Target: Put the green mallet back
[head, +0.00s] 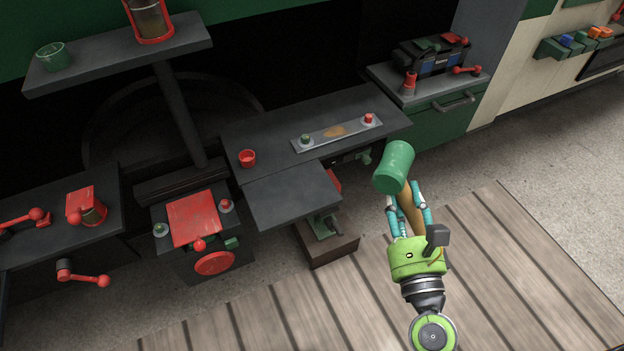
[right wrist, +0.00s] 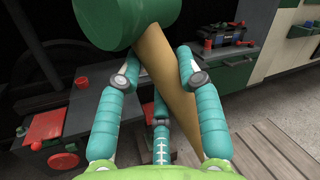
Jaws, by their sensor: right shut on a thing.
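The green mallet has a green cylindrical head (head: 393,167) and a tan wooden handle (right wrist: 168,85). My right gripper (head: 408,210) is shut on the handle, just below the head, and holds the mallet in the air, head up. In the head view it is right of the dark benches and above the plank floor. The right wrist view shows the teal fingers on both sides of the handle, with the head at the top left, cut off by the picture's edge. My left gripper is in neither view.
A dark bench (head: 235,130) carries a grey plate (head: 337,132) and a red cup (head: 248,158). A green cabinet (head: 452,118) holds a toolbox (head: 430,55). A red-topped box (head: 194,218) stands lower left, beside another bench (head: 60,232). The plank floor (head: 500,270) on the right is clear.

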